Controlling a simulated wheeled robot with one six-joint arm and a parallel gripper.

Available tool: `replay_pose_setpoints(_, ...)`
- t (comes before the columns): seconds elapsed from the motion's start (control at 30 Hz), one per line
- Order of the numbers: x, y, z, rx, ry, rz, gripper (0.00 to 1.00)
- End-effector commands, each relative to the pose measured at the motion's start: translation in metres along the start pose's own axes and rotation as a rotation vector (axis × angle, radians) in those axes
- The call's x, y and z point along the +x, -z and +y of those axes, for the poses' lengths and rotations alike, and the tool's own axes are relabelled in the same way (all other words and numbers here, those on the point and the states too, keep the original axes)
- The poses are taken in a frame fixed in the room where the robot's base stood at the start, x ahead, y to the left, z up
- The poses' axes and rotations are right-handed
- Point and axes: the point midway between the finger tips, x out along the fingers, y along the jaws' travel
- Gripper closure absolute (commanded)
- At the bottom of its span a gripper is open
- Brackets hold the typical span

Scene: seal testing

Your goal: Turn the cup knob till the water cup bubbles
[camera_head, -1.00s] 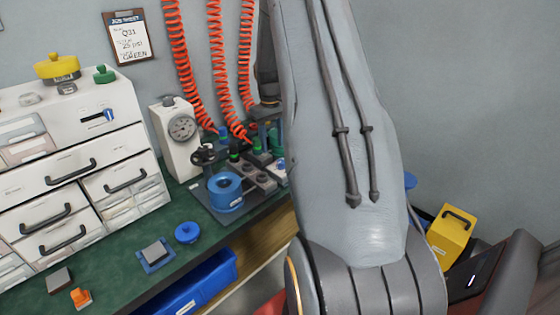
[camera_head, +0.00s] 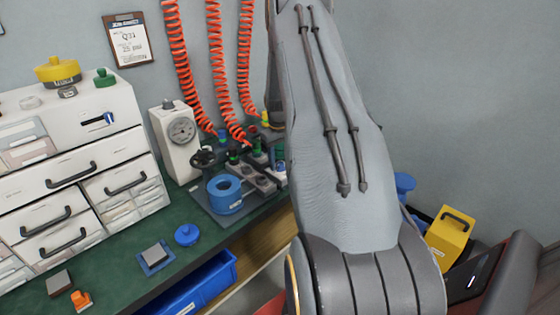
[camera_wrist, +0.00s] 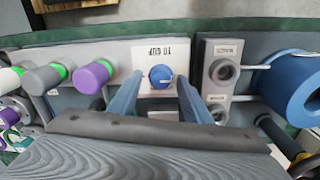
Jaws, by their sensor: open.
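In the wrist view, a round blue knob (camera_wrist: 160,76) sits on a pale block labelled "TO CUP". My gripper (camera_wrist: 159,86) is open, with one finger on each side of the knob; I cannot tell whether either finger touches it. In the head view my arm covers the gripper and the knob. I cannot make out a water cup or any bubbles in either view.
A hollow blue cylinder (camera_wrist: 292,86) lies right of the knob and also shows in the head view (camera_head: 225,194). Purple-ended and green-banded fittings (camera_wrist: 92,76) line the left. A gauge box (camera_head: 178,140) and red coiled hoses (camera_head: 222,75) stand behind.

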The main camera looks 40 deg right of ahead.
Motion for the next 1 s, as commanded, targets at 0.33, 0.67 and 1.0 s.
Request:
replay_pose_setpoints(0.33,-0.0004,0.0,0.0,0.0,0.0,0.0,0.89)
replay_pose_setpoints(0.67,-0.0005,0.0002,0.0002,0.026,0.0,-0.001,0.97)
replay_pose_setpoints(1.0,-0.0003,0.0009,0.0008,0.225,-0.001,-0.008,0.97)
